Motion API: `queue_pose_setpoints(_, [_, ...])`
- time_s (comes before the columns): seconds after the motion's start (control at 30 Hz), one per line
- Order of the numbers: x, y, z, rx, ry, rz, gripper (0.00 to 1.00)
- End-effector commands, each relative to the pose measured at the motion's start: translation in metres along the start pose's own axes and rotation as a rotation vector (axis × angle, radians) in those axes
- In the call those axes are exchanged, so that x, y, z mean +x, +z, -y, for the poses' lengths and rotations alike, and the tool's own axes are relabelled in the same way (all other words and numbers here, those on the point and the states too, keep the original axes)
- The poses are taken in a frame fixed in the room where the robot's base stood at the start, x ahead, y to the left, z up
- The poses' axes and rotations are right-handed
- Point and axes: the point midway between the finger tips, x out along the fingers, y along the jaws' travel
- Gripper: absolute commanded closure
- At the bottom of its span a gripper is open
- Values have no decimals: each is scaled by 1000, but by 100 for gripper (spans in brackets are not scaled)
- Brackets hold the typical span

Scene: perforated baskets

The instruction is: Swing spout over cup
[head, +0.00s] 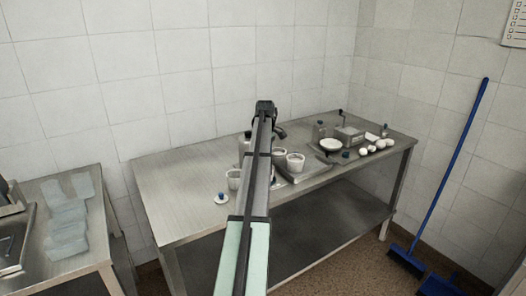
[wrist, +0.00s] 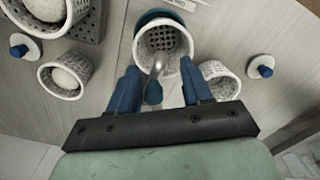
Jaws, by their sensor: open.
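A thin grey curved spout (wrist: 157,66) with a dark blue tip (wrist: 153,93) shows in the wrist view. It lies between the two blue fingers of my gripper (wrist: 158,70), which is open, with gaps on both sides. Behind the spout is a white perforated cup (wrist: 141,47) with a blue ring around its far side. A second perforated cup (wrist: 222,88) is partly hidden behind the right finger. Another, with white content (wrist: 66,78), is at the left. I cannot tell which cup the task means.
Two white discs with blue knobs (wrist: 262,68) (wrist: 24,46) flank the cups. The table's left part is bare.

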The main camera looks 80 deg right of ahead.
Motion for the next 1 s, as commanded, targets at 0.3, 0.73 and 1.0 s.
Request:
queue_pose_setpoints(0.3, [-10, 0, -1, 0, 1, 0, 51])
queue_pose_setpoints(0.73, [-38, 0, -1, 0, 1, 0, 51])
queue_pose_setpoints(1.0, [-56, 0, -1, 0, 2, 0, 51])
